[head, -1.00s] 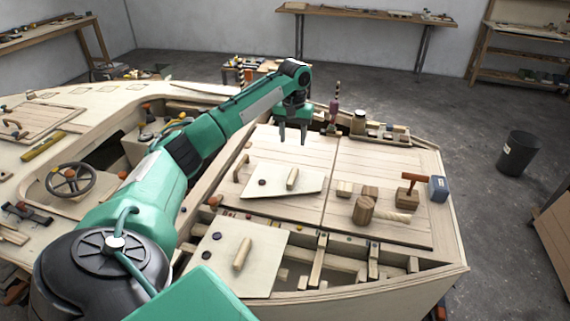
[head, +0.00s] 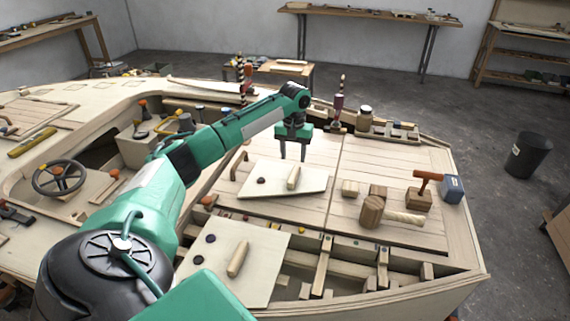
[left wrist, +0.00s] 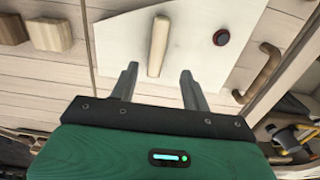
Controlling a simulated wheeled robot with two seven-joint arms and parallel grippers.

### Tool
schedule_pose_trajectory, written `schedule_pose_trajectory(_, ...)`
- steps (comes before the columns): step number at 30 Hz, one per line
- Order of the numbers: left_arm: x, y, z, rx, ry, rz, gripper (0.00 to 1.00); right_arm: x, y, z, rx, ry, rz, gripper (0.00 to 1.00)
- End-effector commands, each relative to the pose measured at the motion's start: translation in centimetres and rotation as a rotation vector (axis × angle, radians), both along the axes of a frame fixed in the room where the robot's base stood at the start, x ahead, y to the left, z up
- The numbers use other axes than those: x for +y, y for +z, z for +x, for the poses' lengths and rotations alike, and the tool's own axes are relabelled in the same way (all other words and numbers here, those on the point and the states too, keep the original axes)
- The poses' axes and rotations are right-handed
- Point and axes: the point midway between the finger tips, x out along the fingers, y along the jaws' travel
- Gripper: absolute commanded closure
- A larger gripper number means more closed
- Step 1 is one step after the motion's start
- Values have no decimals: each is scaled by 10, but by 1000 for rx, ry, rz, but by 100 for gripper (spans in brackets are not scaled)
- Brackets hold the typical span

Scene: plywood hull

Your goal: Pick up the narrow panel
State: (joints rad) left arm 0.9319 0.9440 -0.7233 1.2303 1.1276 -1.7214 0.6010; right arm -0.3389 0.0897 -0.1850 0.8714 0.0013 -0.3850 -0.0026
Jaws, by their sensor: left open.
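A narrow pale panel (head: 272,183) with angled ends lies flat on the plank deck. It has an upright-looking wooden bar handle (head: 293,177) and one dark red knob (head: 261,181). My left gripper (head: 293,158) is open and empty, pointing down just above and behind the handle. In the left wrist view the panel (left wrist: 200,60) fills the middle, and the handle (left wrist: 158,45) lies between the two fingers, with clear space on both sides. The fingers do not visibly touch it. My right gripper is in neither view.
A wider pale panel (head: 222,262) with a handle and dark knobs lies at the front over open hull framing. Wooden blocks, a mallet (head: 371,211) and a blue box (head: 451,188) stand on the right deck. A curved wooden grip (head: 238,165) is left of the narrow panel.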

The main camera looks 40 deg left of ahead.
Motion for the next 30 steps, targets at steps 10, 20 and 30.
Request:
schedule_pose_trajectory(10, -1, -34, 1, 1, -1, 0, 53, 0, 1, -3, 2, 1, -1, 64)
schedule_pose_trajectory(20, -4, -76, 2, 1, 0, 0, 53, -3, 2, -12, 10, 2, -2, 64)
schedule_pose_trajectory(30, -4, -79, 3, -1, -1, 0, 68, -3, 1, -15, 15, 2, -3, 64)
